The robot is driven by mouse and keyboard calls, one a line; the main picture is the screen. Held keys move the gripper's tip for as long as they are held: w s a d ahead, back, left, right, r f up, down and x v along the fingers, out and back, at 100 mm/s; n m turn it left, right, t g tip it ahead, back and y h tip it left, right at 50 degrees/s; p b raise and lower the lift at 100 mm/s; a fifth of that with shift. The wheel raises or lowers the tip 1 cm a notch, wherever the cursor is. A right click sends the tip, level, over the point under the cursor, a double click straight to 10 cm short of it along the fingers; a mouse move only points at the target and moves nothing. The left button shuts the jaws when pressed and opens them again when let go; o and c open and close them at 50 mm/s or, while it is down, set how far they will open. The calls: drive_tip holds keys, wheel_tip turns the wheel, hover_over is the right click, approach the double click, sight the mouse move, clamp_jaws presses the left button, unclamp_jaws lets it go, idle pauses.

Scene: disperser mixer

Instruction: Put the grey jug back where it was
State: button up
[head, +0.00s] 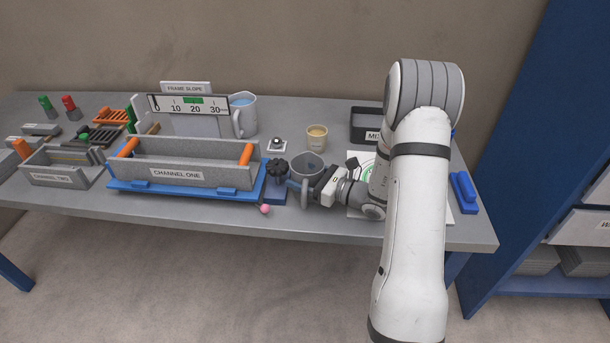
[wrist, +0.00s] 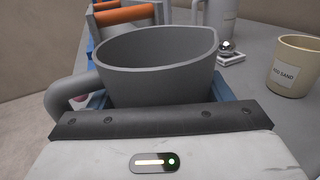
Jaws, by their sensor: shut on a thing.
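The grey jug (head: 306,167) is near the front of the bench, right of the blue-based channel, with its open mouth up. It fills the middle of the wrist view (wrist: 155,72), with its handle at the left and its visible inside plain grey. My gripper (head: 318,190) reaches it from the right and is shut on it. In the wrist view a dark gripper edge (wrist: 160,120) crosses in front of the jug's lower wall, hiding its base and the grip point. I cannot tell whether the jug touches the bench.
A dark knob (head: 277,169) stands close left of the jug, beside CHANNEL ONE (head: 190,174). A tan sand cup (head: 316,138), a second jug with blue liquid (head: 243,117) and a dark tray (head: 364,124) stand behind. A printed white sheet (head: 357,160) lies right, partly under my arm.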

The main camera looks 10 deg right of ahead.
drive_tip(key=shift+f, duration=0.25)
drive_tip(key=o, duration=1.2)
drive_tip(key=shift+r, duration=0.1)
drive_tip(key=shift+r, duration=0.25)
drive_tip(key=b+v, duration=0.1)
drive_tip(key=v, duration=1.1)
drive_tip(key=shift+b, duration=0.3)
drive_tip(key=shift+s+f, duration=0.1)
